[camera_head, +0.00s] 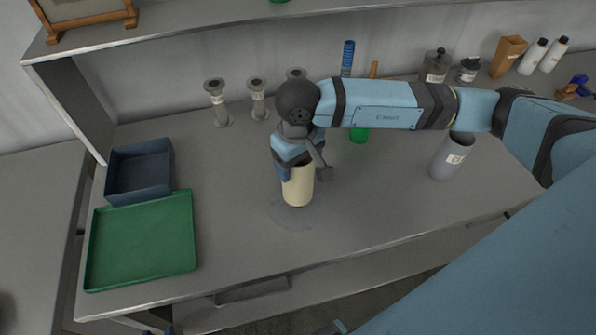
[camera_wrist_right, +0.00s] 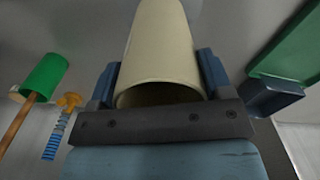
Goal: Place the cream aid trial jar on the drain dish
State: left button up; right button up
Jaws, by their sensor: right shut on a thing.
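The cream jar (camera_head: 298,188) is upright in my right gripper (camera_head: 297,168), over the front middle of the bench. In the right wrist view the jar (camera_wrist_right: 163,45) sits between the two blue fingers, its open mouth towards the camera. A faint, see-through round shape (camera_head: 284,213) lies on the bench beneath the jar; it may be the drain dish or a shadow. I cannot tell whether the jar's base touches it.
A green tray (camera_head: 140,240) and a dark blue bin (camera_head: 140,172) stand at the left. A grey cylinder (camera_head: 452,157) stands at the right. Several grey flanged pieces (camera_head: 217,104) and a green item (camera_head: 359,134) stand behind. The bench between tray and jar is clear.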

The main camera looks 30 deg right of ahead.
notch_tip(320, 180, down, 4)
jog(key=shift+f+p, duration=0.25)
jog(key=shift+p, duration=0.1)
jog(key=shift+f+b, duration=0.35)
jog(key=o, duration=1.2)
jog(key=shift+r, duration=0.1)
